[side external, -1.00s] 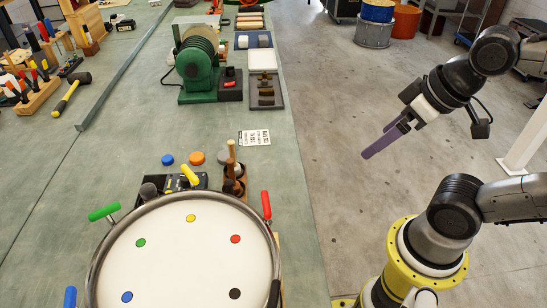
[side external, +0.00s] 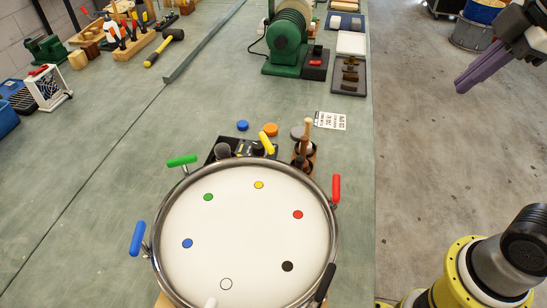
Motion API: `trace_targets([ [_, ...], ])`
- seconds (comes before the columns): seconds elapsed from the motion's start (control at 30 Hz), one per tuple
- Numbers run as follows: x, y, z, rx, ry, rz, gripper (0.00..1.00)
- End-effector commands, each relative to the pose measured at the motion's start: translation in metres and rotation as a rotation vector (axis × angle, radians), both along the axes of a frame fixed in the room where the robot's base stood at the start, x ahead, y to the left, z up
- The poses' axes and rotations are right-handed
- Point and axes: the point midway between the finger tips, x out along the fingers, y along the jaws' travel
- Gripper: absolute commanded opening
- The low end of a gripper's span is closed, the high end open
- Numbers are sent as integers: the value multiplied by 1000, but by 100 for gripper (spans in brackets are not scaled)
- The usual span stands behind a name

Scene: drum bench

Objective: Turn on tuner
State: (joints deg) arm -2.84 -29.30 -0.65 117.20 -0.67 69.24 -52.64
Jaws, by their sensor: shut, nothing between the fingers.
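A black box-shaped device (side external: 257,149), which looks like the tuner, sits on the bench just behind the drum (side external: 235,240). The drum's rim and a yellow handle partly hide it, and I cannot make out its switch or display. A dark grey round-headed object (side external: 222,151) stands at its left. My gripper (side external: 462,86) is at the upper right, with its purple fingers shut and empty. It is over the floor beyond the bench's right edge, well apart from the device.
The drum has coloured handles around its rim and coloured dots on its white head. A wooden-handled tool in a holder (side external: 304,150) stands right of the device. A green grinder (side external: 287,48) stands farther back. The bench's left middle is clear.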

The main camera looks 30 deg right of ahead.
Motion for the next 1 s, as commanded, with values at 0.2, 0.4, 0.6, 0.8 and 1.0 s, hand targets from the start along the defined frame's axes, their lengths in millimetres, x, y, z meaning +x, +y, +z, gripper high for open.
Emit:
trace_targets([
  [0.2,60,20,34,-123,69,345,0],
  [0.4,113,45,45,-202,129,617,0],
  [0.6,164,77,39,-259,186,857,0],
  [0.8,210,117,15,-294,245,1063,0],
  [1.0,247,162,-26,-311,308,1219,0],
])
